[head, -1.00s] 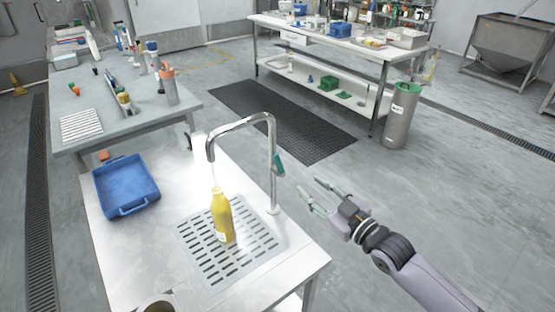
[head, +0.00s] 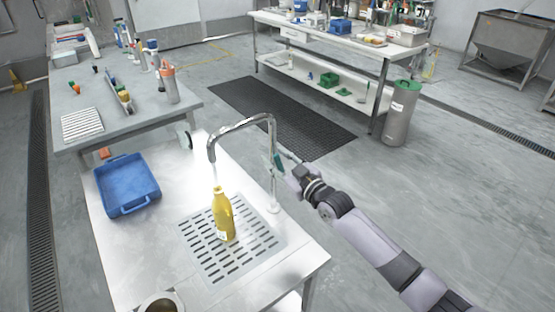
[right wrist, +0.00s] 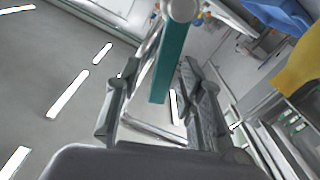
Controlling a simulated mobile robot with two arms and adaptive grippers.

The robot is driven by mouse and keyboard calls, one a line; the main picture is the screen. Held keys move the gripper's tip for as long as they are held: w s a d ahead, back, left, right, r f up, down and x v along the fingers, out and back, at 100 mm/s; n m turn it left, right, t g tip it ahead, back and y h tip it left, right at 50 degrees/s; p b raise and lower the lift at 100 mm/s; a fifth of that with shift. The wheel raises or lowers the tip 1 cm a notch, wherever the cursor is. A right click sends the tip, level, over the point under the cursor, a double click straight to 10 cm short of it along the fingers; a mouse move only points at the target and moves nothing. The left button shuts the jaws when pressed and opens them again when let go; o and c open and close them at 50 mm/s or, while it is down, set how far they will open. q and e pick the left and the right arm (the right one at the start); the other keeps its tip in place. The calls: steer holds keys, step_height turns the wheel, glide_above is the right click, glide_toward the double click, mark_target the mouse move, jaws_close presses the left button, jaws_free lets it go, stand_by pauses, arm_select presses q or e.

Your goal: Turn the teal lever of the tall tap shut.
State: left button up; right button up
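The tall tap (head: 273,140) is a chrome arch on the steel counter, its spout over a yellow bottle (head: 224,218). A thin pale stream seems to run from the spout to the bottle. The teal lever (head: 278,163) is on the right side of the tap's post. My right gripper (head: 287,163) is at the lever, coming from the right. In the right wrist view, the teal lever (right wrist: 172,62) shows between the two fingers of the gripper (right wrist: 155,90). The fingers are apart, with gaps visible beside the lever. My left gripper is not in view.
The bottle stands on a slotted drain grate (head: 205,262). A blue tray (head: 126,185) lies at the counter's left, and a round container (head: 160,303) is at the near edge. The floor right of the counter is clear.

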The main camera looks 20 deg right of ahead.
jaws_close()
stand_by(0.4)
stand_by(0.4)
